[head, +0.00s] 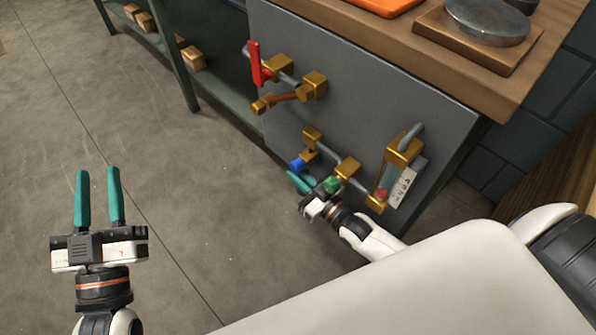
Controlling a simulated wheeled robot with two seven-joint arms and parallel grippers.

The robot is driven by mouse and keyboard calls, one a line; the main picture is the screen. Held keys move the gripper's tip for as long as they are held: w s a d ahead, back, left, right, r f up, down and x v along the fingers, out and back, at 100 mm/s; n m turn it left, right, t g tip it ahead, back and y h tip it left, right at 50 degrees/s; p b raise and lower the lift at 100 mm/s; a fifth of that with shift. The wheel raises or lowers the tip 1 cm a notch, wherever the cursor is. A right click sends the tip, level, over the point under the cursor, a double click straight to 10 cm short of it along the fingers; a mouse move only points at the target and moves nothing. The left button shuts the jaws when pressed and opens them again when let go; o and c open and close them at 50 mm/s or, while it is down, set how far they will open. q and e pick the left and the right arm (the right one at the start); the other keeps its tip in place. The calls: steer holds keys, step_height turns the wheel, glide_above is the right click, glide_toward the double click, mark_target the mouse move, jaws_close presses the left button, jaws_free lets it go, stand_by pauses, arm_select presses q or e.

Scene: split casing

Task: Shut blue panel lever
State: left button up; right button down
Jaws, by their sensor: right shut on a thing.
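The blue panel lever (297,165) is a small blue piece on the lower left of the grey panel, below a brass fitting. Only part of it shows. My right gripper (298,178) reaches it from below, with its teal fingers at the lever. It is shut on the lever, though the contact itself is partly hidden. My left gripper (99,178) is open and empty over the floor at the left, well away from the panel.
The grey panel (375,95) also carries a red lever (255,63), brass fittings (314,84), a green piece (332,183) beside my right gripper, and a gauge tube (394,168) with a label. A wooden worktop (480,85) overhangs the panel. The floor at the left is clear.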

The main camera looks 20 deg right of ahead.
steer(key=p, duration=0.2)
steer(key=shift+s+r+g+p, duration=0.1)
steer(key=shift+r+g+p, duration=0.1)
steer(key=shift+g+p, duration=0.15)
steer(key=shift+s+f+g+h+p, duration=0.15)
steer(key=shift+g+h+p, duration=0.25)
steer(key=shift+p, duration=0.85)
arm_select(q)
steer(key=s+a+f+g+y, duration=0.2)
steer(key=s+f+g, duration=0.2)
steer(key=f+g, duration=0.3)
steer(key=s+a+f+g+y, duration=0.2)
steer(key=s+a+f+g, duration=0.1)
steer(key=f+g, duration=0.4)
step_height(320, 180, down, 4)
steer(key=shift+s+r+n+y, duration=0.2)
steer(key=shift+s+n+y, duration=0.1)
steer(key=shift+s, duration=0.1)
